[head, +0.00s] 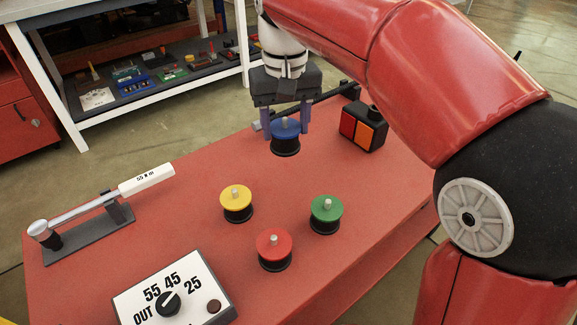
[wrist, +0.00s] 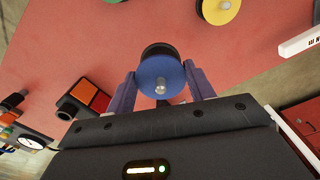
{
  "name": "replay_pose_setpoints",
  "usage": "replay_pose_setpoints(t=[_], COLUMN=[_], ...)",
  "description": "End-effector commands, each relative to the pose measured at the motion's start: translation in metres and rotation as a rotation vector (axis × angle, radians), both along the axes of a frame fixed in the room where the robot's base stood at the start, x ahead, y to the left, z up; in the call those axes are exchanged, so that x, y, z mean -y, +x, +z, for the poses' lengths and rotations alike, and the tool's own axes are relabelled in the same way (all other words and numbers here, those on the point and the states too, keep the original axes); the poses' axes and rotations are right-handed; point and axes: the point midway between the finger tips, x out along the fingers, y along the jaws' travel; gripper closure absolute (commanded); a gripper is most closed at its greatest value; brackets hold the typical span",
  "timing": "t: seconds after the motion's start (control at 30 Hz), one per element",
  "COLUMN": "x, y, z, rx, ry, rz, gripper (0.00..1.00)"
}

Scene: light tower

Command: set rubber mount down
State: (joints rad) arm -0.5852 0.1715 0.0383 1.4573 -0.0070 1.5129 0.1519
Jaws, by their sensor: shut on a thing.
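The rubber mount in my gripper has a blue top, a black rubber body and a metal stud (head: 286,138). My gripper (head: 287,122) is at the far part of the red table, pointing down, with its purple fingers shut on this blue mount. The wrist view also shows the blue mount (wrist: 160,76) between the fingers. I cannot tell whether its base touches the table. Three more mounts stand upright on the table nearer the front: a yellow one (head: 237,200), a red one (head: 274,248) and a green one (head: 325,213).
A box with red and orange panels (head: 362,127) stands right of my gripper. A torque wrench (head: 110,203) rests on a stand at the left. A dial panel (head: 172,292) lies at the front. The red table (head: 185,215) is bare between them. A shelf with small parts (head: 160,75) stands behind.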

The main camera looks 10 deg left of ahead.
Motion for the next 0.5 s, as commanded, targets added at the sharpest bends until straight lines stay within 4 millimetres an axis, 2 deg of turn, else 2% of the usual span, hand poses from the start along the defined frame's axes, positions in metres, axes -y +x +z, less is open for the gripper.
replay_pose_setpoints(t=[0.03, 0.2, 0.37, 0.5], x=[0.0, 0.0, 0.0, 0.0], y=[-0.001, -0.001, 0.0, -0.001], z=[-0.016, -0.05, -0.062, -0.082], rx=[-0.003, -0.001, 0.0, -0.003], ry=[-0.001, 0.0, 0.0, -0.001], rz=[0.001, 0.001, 0.0, 0.0], gripper=[0.76, 0.76, 0.76, 0.76])
